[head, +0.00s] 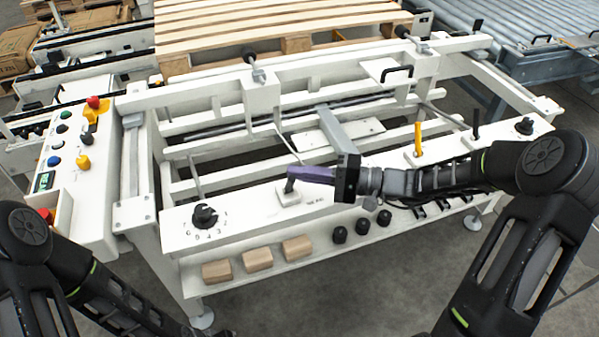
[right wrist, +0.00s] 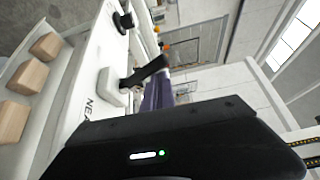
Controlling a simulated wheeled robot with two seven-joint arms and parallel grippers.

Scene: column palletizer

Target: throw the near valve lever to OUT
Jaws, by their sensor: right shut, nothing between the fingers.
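The near valve lever (head: 289,186) is a short black handle on a pale base (head: 287,197) on the machine's front rail, beside lettering that reads NEAR in part. In the right wrist view the black lever (right wrist: 147,71) stands out slantwise from its white base (right wrist: 109,88). My right gripper (head: 292,172) is shut and empty, its purple fingers pointing left, with the tips right at the lever. In the right wrist view the purple fingers (right wrist: 157,92) lie just beside the lever; I cannot tell whether they touch. My left arm shows at lower left, its gripper out of view.
A numbered black dial (head: 205,216) sits left of the lever. A yellow lever (head: 418,139) and another black lever (head: 476,121) stand to the right. Wooden blocks (head: 257,259) and black knobs line the shelf below. A button panel (head: 75,150) is at left.

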